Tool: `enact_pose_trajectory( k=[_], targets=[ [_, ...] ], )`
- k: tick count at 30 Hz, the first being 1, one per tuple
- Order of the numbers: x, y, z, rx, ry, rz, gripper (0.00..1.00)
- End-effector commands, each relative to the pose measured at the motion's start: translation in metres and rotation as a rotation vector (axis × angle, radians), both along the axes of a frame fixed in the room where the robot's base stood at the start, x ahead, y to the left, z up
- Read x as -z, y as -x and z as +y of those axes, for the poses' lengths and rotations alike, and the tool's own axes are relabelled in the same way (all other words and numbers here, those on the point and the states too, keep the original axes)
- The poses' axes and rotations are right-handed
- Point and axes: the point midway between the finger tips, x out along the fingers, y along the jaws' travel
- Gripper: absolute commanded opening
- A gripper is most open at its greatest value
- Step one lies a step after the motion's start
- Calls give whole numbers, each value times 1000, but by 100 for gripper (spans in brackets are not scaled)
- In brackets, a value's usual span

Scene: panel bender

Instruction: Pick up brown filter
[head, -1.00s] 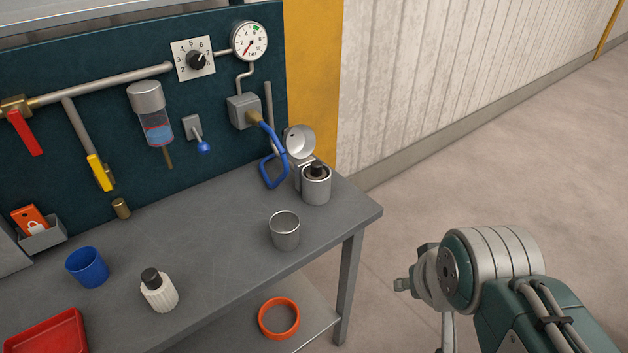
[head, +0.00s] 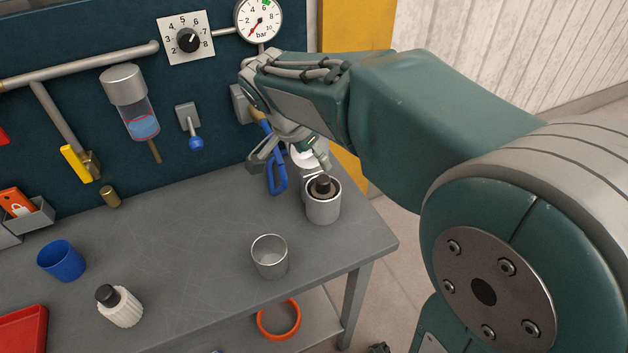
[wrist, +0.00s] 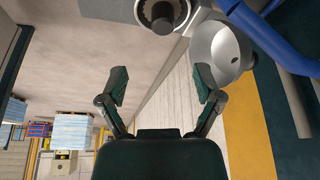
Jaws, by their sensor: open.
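The brown filter (head: 321,190) stands inside an open metal canister (head: 323,211) near the bench's right end. In the wrist view the filter's dark cap (wrist: 162,16) shows at the top edge, inside the canister (wrist: 128,9). My gripper (head: 292,160) is open and empty, above and behind the canister, apart from the filter. Its two spread fingers also show in the wrist view (wrist: 160,84). The canister's hinged lid (head: 305,154) is raised, partly hidden by my gripper.
On the bench (head: 205,235) stand an empty metal cup (head: 269,257), a white filter with a black cap (head: 121,308) and a blue cup (head: 62,261). A gauge panel (head: 70,25) rises behind.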

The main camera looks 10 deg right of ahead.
Motion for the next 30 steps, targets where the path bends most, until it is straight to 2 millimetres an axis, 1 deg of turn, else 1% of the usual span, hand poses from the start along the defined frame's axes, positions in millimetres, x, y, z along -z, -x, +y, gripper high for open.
enact_pose_trajectory(
  k=[3, 9, 16, 21, 24, 30],
  targets=[
    [12, -3, -1, 8, 4, 1, 83],
    [42, -9, -17, 8, -1, 3, 83],
    [60, -13, -26, 8, -6, 2, 83],
    [86, -20, -30, 7, -2, 4, 83],
    [97, -22, -33, 7, -2, 2, 83],
    [101, -23, -35, 6, -3, -1, 83]
  ],
)
